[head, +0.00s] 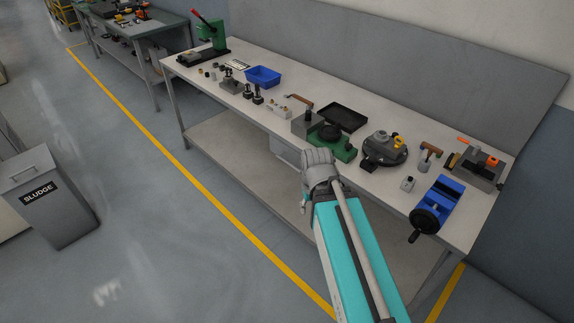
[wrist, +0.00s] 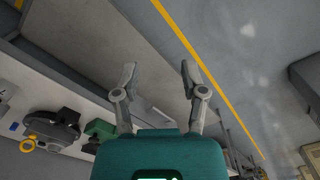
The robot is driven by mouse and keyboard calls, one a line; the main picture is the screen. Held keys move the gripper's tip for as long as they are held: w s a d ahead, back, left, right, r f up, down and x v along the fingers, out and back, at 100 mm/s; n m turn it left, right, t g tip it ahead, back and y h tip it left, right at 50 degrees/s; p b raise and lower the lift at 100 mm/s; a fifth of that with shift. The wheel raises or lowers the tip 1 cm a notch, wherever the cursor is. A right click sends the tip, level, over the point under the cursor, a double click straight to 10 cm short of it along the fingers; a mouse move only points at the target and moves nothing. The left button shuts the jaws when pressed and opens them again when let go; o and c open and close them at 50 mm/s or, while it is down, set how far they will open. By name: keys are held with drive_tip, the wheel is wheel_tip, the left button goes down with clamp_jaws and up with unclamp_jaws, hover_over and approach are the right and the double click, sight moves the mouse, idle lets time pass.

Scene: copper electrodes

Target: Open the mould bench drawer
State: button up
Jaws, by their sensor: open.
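The mould bench (head: 228,92) is a long pale-topped bench with a lower shelf. Its light grey drawer (head: 286,151) hangs under the front edge of the top, near the middle in the head view. My arm covers the drawer's right part, and I cannot make out a handle or tell whether the drawer stands fully shut. In the wrist view my gripper (wrist: 158,76) is open, its two fingers wide apart with nothing held. The gap between fingers and drawer cannot be told.
On the bench top are a blue vise (head: 447,198), a green-based machine (head: 335,143), a blue bin (head: 263,76) and a green press (head: 212,33). A grey sludge bin (head: 48,196) stands at left. The floor before the bench is clear, with a yellow line (head: 195,181).

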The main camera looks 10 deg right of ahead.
drive_tip(key=w+a+f+m+t+y+b, duration=0.15)
drive_tip(key=w+a+f+t+b, duration=0.25)
drive_tip(key=w+f+b, duration=0.6)
drive_tip(key=m+t+h+b, duration=0.5)
drive_tip(key=m+t+b, duration=1.1)
drive_tip(key=b, duration=2.2)
approach(289, 163)
drive_tip(key=s, duration=0.4)
drive_tip(key=shift+w+a+f+m+g+y, duration=0.15)
drive_tip(key=shift+f+m+g+y, duration=0.1)
drive_tip(key=shift+f+m+g, duration=0.1)
drive_tip(key=shift+w, duration=0.1)
drive_tip(key=p+x, duration=0.2)
drive_tip(key=x, duration=1.1)
drive_tip(key=shift+w+r, duration=0.15)
drive_tip(key=shift+w, duration=0.1)
